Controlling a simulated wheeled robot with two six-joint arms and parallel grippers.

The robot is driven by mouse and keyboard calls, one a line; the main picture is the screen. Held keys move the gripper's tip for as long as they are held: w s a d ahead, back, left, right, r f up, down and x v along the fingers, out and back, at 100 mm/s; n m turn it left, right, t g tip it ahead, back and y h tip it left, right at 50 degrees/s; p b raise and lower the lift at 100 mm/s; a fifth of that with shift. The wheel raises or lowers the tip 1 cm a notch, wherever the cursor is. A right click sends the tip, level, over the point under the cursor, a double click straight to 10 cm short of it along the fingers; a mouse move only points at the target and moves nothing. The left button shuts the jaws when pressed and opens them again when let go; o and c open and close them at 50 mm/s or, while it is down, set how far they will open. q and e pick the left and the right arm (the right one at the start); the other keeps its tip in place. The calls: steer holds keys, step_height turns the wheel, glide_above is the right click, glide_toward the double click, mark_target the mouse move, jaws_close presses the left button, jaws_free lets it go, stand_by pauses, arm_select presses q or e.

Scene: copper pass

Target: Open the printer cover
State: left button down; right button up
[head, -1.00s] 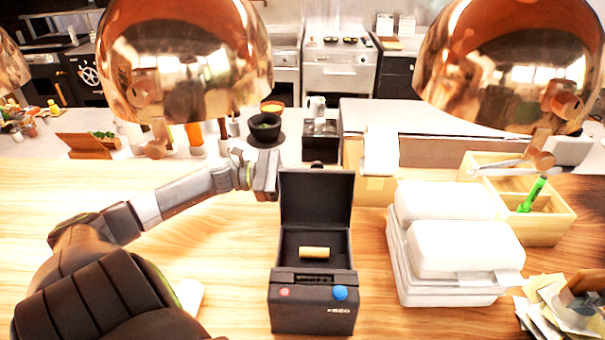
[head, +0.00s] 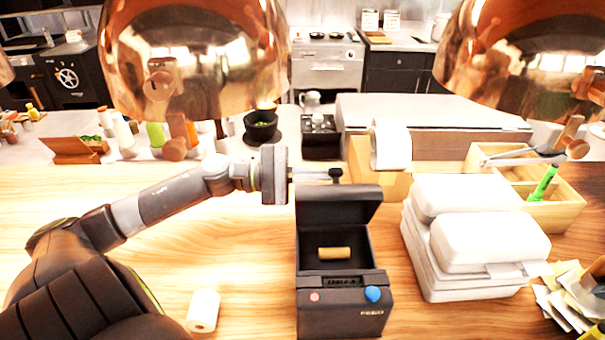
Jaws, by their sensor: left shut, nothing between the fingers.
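The black printer (head: 342,318) stands on the wooden counter with a red button and a blue button on its front. Its cover (head: 338,207) is raised at the back, and the inside is exposed. A small tan roll (head: 334,253) lies inside. My left gripper (head: 336,175) reaches in from the left and is shut with nothing in it. Its fingers are at the upper edge of the raised cover; whether they touch it I cannot tell.
White stacked boxes (head: 470,230) stand right of the printer. A wooden tray (head: 560,207) with a green marker (head: 544,183) is behind them. Copper lamps (head: 195,60) hang overhead. The counter left of the printer is mostly clear.

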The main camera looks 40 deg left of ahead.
mark_target(322, 189)
arm_select(q)
steer(key=s+d+m, duration=0.2)
steer(key=s+d, duration=0.1)
steer(key=shift+s+d+r, duration=0.15)
steer(key=shift+s+d, duration=0.25)
steer(key=shift+s+d+f, duration=0.25)
steer(key=shift+s+d, duration=0.2)
steer(key=shift+s, duration=0.1)
steer(key=shift+s+d+f, duration=0.2)
steer(key=shift+s+d, duration=0.2)
steer(key=shift+s, duration=0.1)
arm_select(e)
steer(key=shift+s+d+f, duration=0.25)
steer(key=shift+s+f, duration=0.1)
steer(key=shift+s, duration=0.2)
steer(key=shift+a, duration=0.25)
